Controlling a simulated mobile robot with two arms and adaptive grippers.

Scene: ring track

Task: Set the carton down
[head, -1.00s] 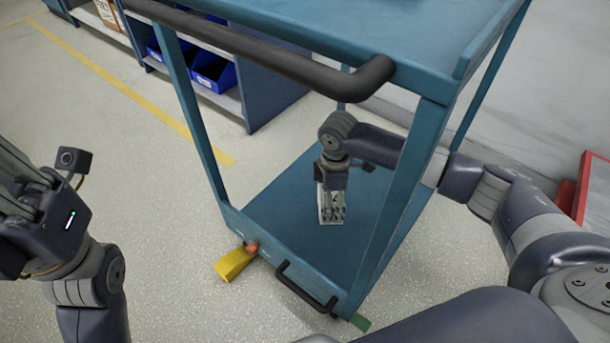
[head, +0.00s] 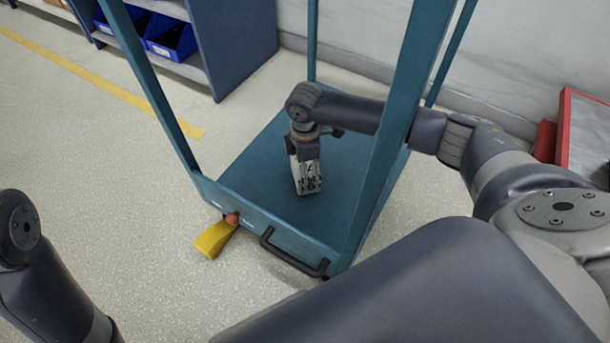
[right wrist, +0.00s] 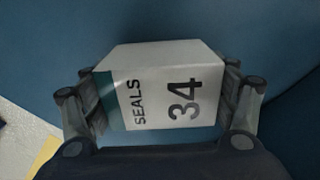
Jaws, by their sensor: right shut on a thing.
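The carton (right wrist: 165,85) is white with a teal band and reads "SEALS 34" in the right wrist view. My right gripper (right wrist: 160,100) is shut on it, with a finger along each side. In the head view my right gripper (head: 306,178) points down over the lower shelf (head: 260,180) of a blue cart, inside its posts. The carton is mostly hidden behind the gripper there. I cannot tell whether its underside touches the shelf. My left gripper is out of view; only part of my left arm shows at the left edge.
The cart's posts (head: 400,130) stand close to my right arm. A black handle (head: 290,255) and a yellow pedal (head: 214,239) are on its near side. Blue bins (head: 172,40) sit in a shelf unit at the back left. A red-edged object (head: 588,135) is at the right.

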